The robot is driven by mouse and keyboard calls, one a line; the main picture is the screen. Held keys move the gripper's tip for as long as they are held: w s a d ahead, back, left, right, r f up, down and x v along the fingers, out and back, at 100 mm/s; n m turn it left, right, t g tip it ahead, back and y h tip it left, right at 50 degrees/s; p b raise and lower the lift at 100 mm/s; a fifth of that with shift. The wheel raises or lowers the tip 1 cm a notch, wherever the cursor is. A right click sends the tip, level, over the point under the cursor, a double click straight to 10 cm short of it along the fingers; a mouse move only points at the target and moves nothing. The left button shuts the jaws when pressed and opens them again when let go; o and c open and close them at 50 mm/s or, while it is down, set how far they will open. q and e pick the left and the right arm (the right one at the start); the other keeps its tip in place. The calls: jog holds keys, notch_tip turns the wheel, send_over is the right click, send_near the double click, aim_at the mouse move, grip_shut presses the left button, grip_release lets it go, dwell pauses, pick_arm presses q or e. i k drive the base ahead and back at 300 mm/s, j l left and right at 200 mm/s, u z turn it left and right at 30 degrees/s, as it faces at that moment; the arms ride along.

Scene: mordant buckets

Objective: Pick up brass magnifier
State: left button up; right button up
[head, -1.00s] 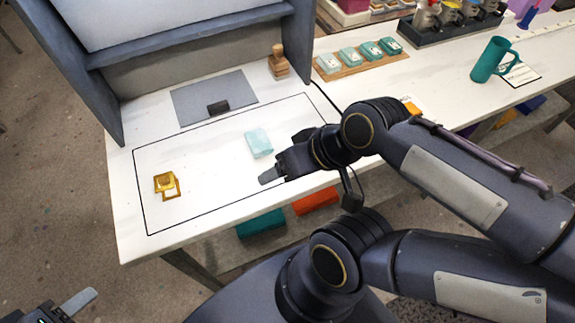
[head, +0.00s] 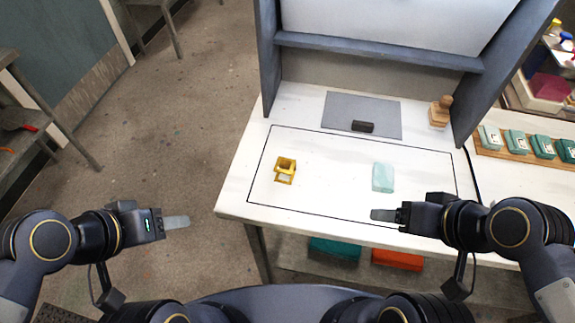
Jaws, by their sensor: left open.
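The brass magnifier (head: 285,169) is a small yellow folding frame. It stands on the white table inside the left part of a black outlined rectangle. My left gripper (head: 178,222) is open and empty, off the table's left side, to the left of the magnifier and nearer to me. My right gripper (head: 384,215) is over the front edge of the outlined area, below the pale block and apart from the magnifier. Its fingers overlap in this view, so its opening cannot be told.
A pale aqua block (head: 383,177) lies right of the magnifier. Behind are a grey mat (head: 350,112) with a dark block (head: 362,127) and a wooden stamp (head: 440,111). A grey shelf frame (head: 375,55) stands at the back. Table between magnifier and aqua block is clear.

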aim_at(285, 165)
jog(key=k, duration=0.2)
jog(key=k+z, duration=0.15)
jog(key=z, duration=0.2)
jog(key=k+z, duration=0.15)
jog(key=z, duration=0.15)
jog(key=k+l+z, duration=0.1)
jog(key=z, duration=0.25)
jog(key=i+j, duration=0.1)
jog(key=j, duration=0.65)
jog(key=i+j+z, duration=0.1)
jog(key=j, duration=0.65)
jog(key=i+j, duration=0.15)
jog(key=j, duration=0.55)
jog(key=i+j+z, duration=0.1)
jog(key=j, duration=0.65)
